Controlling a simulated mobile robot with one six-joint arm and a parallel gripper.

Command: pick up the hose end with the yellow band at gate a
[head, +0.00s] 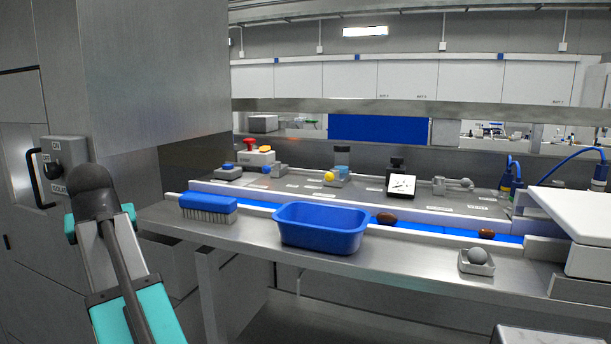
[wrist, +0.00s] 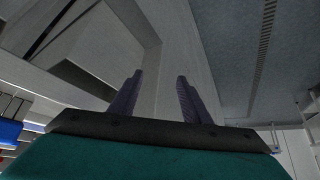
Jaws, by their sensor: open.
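Two blue hoses with dark ends show at the right of the head view, beyond the conveyor. One hose end (head: 600,176) is by the far right edge, and the other hose end (head: 505,183) stands left of it. They are too small for me to be sure which has the yellow band, and I cannot read a gate a label. My gripper (wrist: 156,95) is open and empty in the wrist view, its two dark fingers apart. In the head view my arm is at the left, far from the hoses. No hose shows in the wrist view.
A blue tub (head: 320,245), a blue brush (head: 208,216) and a small tray with a grey ball (head: 477,269) stand on the steel bench. Dates (head: 386,218) lie on the blue belt. A white housing (head: 585,220) is at the right. A steel cabinet (head: 155,70) stands at the left.

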